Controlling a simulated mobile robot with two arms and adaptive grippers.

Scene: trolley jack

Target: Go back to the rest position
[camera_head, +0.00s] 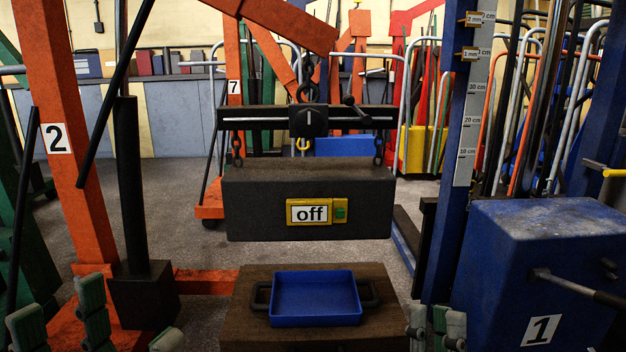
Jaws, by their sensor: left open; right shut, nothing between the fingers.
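My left gripper (90,318) shows at the bottom left edge, its green-grey fingers spread wide apart and empty. My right gripper (436,325) shows at the bottom edge right of centre, its fingers close together with nothing between them. Most of both grippers and both arms is cut off by the frame. A dark grey block (260,205) with a yellow switch plate reading "off" (309,212) hangs level by chains from a black beam (262,117). Below it, a blue tray (315,298) with dark side handles sits on a brown block (252,325). The tray looks empty.
An orange crane (62,115) marked 2 stands at the left with a black cylinder (131,190). A blue machine (535,255) marked 1, with a protruding lever, stands at the right beside a post with a scale (472,110). Racks of rods fill the back. Grey floor shows between.

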